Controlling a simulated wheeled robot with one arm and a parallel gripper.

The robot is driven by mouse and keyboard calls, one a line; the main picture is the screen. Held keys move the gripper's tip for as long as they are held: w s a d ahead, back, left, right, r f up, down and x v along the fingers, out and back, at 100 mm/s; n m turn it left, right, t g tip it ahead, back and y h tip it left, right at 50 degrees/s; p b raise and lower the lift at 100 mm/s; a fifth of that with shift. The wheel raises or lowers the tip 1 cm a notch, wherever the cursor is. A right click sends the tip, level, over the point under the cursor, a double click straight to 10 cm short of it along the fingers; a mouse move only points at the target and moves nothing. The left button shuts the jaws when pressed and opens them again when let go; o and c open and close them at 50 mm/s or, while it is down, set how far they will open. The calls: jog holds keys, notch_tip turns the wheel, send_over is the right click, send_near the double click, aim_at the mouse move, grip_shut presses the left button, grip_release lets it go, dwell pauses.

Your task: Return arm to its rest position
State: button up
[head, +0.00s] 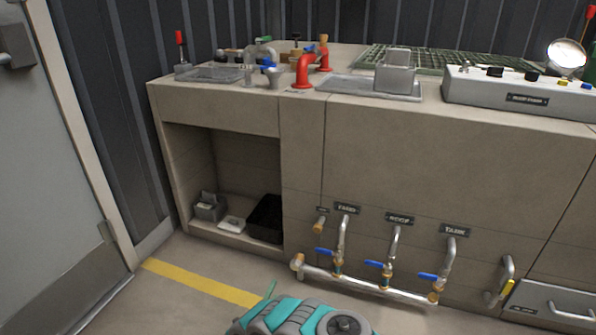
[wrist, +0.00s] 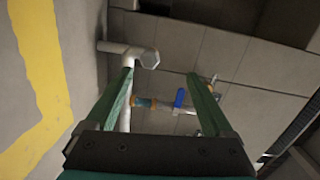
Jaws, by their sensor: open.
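My gripper (wrist: 158,100) shows in the wrist view with its two green fingers spread apart and nothing between them that it holds. Beyond the fingers is a grey pipe (wrist: 125,122) with a blue-handled valve (wrist: 180,98), seen at a turned angle. In the head view my teal and grey arm is at the bottom centre, low in front of the pipe manifold (head: 365,287). The gripper's fingers cannot be made out clearly there.
The counter (head: 440,125) carries red pipe elbows (head: 303,72), a metal tray and a control box (head: 520,95). Blue-handled valves (head: 378,266) stick out low at its front. An open cubby (head: 225,160) holds a black bin (head: 266,218). A door (head: 50,160) stands left; floor with a yellow stripe (head: 200,283) is clear.

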jog(key=w+d+r+n+g+y, duration=0.1)
jog(key=w+d+r+n+y, duration=0.15)
jog(key=w+r, duration=0.4)
jog(key=w+d+r+n+g+y, duration=0.1)
jog(key=w+d+r+n+g, duration=0.1)
jog(key=w+r+n, duration=0.35)
jog(key=s+d+r+n+g, duration=0.1)
jog(key=s+d+r+g, duration=0.15)
jog(key=d+r, duration=0.4)
jog(key=s+d+r+n+g, duration=0.2)
jog(key=s+d+r, duration=0.1)
jog(key=r, duration=0.6)
jog(key=s+d+r+n+g, duration=0.1)
jog(key=s+d+r+g, duration=0.15)
jog(key=s, duration=0.55)
jog(key=s+d+r+n+g+y, duration=0.1)
jog(key=s+d+r+n, duration=0.1)
jog(key=s+r, duration=0.35)
jog(key=s+d+r+n+g, duration=0.1)
jog(key=s+d+r+g, duration=0.1)
jog(key=s, duration=0.8)
jog(key=s+d+r+n+g, duration=0.1)
jog(key=s+r+n+g, duration=0.1)
jog(key=s, duration=1.4)
jog(key=s+d+r+n+g, duration=0.2)
jog(key=s+r+n+g, duration=0.1)
jog(key=s, duration=1.3)
jog(key=shift+g, duration=0.3)
jog(key=shift+d, duration=0.1)
